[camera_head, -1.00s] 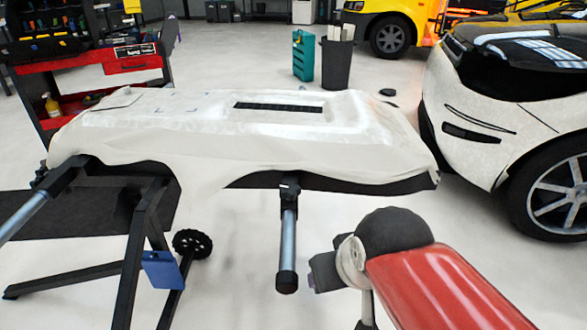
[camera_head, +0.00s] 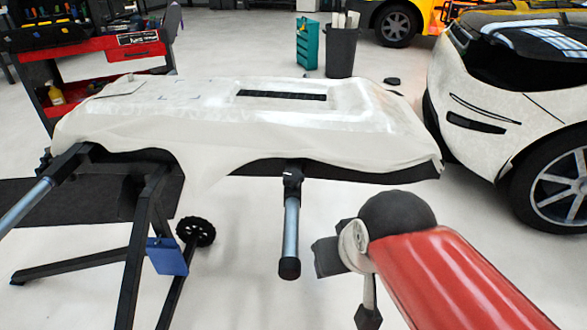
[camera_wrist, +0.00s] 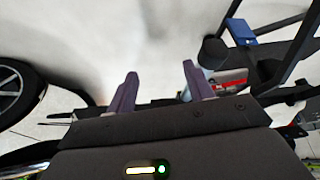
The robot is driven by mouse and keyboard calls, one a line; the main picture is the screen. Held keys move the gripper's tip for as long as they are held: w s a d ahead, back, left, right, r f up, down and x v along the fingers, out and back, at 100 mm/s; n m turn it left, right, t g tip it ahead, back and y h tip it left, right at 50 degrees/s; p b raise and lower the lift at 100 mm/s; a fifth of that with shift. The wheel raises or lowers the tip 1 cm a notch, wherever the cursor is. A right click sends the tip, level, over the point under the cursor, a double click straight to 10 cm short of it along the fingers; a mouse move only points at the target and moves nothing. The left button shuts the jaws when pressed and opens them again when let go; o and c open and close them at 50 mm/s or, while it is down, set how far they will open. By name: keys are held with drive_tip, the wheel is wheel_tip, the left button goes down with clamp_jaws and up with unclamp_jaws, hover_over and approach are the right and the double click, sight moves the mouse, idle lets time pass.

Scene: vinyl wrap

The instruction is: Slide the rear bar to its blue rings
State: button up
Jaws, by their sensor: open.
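A grey-blue bar (camera_head: 290,232) with a black end cap sticks out from under the near edge of the stand that carries a wrapped panel. A second bar (camera_head: 28,204) slants out at the far left of the stand. I cannot tell which one is the rear bar, and I see no clear blue rings. My gripper (camera_wrist: 158,82) is open and empty, its two fingers apart. In the wrist view the black end cap (camera_wrist: 213,51) of a bar shows beyond the right finger. In the head view my gripper is right of the nearer bar, apart from it.
The white-wrapped panel (camera_head: 250,135) lies over the dark stand (camera_head: 140,245). A blue block (camera_head: 166,256) and a wheel (camera_head: 196,231) are low on the stand. A white car (camera_head: 500,120) stands at the right, a red tool cart (camera_head: 105,60) at back left.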

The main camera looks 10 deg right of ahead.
sight(287, 264)
drive_tip(key=w+r+g, duration=0.1)
drive_tip(key=w+r, duration=0.1)
drive_tip(key=w+a+r+m+g, duration=0.1)
drive_tip(key=w+r+g, duration=0.1)
drive_tip(key=w, duration=0.1)
drive_tip(key=w+a+r+g, duration=0.1)
drive_tip(key=w+r+g, duration=0.1)
drive_tip(key=w, duration=0.1)
drive_tip(key=shift+a+r+m+y, duration=0.25)
drive_tip(key=shift+m+y, duration=0.05)
drive_tip(key=shift+y, duration=0.1)
clamp_jaws()
drive_tip(key=w+a+r+m+g, duration=0.1)
drive_tip(key=w+a+r+g, duration=0.15)
drive_tip(key=w+g, duration=0.35)
drive_tip(key=shift+t, duration=0.6)
drive_tip(key=x, duration=0.3)
drive_tip(key=b+x, duration=0.1)
drive_tip(key=x, duration=0.6)
drive_tip(key=shift+w+a+f+b, duration=0.1)
drive_tip(key=shift+w+a+b, duration=0.05)
drive_tip(key=shift+a+b, duration=0.15)
drive_tip(key=shift+s+a, duration=0.15)
drive_tip(key=shift+s, duration=0.45)
drive_tip(key=shift+s+a, duration=0.15)
drive_tip(key=shift+s, duration=0.45)
drive_tip(key=shift+s+a, duration=0.15)
drive_tip(key=shift+s, duration=0.4)
